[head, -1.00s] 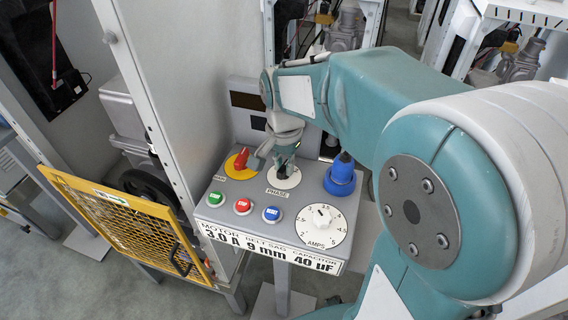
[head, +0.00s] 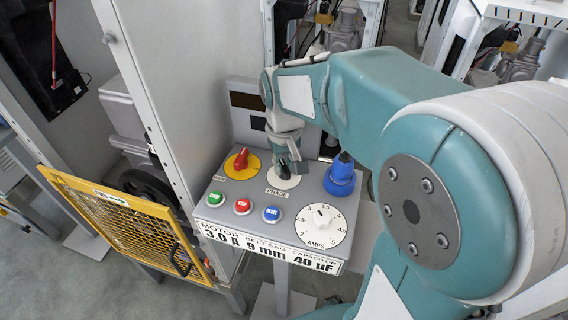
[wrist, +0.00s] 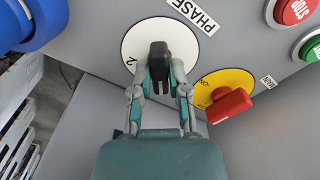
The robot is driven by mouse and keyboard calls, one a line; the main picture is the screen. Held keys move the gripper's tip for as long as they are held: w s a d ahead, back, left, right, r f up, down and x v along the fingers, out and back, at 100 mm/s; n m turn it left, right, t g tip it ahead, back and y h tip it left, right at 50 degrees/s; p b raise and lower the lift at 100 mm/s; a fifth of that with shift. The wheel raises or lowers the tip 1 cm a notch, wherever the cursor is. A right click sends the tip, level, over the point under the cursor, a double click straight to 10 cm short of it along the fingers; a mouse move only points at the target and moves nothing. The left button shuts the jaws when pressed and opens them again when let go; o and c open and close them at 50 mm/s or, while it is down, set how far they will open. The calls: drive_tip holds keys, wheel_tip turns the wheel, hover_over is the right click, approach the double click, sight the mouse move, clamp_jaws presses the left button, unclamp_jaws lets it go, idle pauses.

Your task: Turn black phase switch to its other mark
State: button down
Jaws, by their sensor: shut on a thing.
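The black phase switch (wrist: 158,56) stands on a white round dial (wrist: 190,45) beside the PHASE label (wrist: 193,14) in the wrist view. A "2" shows on the dial's left side; any other mark is hidden. My gripper (wrist: 159,80) is shut on the black switch, with a finger on each side of it. In the head view my gripper (head: 285,168) comes down over the white phase dial (head: 283,180) and mostly hides the switch.
The red main switch (head: 241,158) on its yellow disc is close on the left. A blue plug (head: 341,176) stands close on the right. Green, red and blue buttons and the white AMPS dial (head: 322,222) lie in front. A yellow mesh guard (head: 125,222) stands at left.

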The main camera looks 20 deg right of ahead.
sight(283, 166)
drive_tip(key=shift+w+n, duration=0.1)
drive_tip(key=shift+n, duration=0.5)
drive_tip(key=c, duration=0.6)
unclamp_jaws()
drive_tip(key=shift+a, duration=0.1)
drive_tip(key=shift+r, duration=0.1)
wheel_tip(283, 166, up, 12)
drive_tip(key=shift+f, duration=0.15)
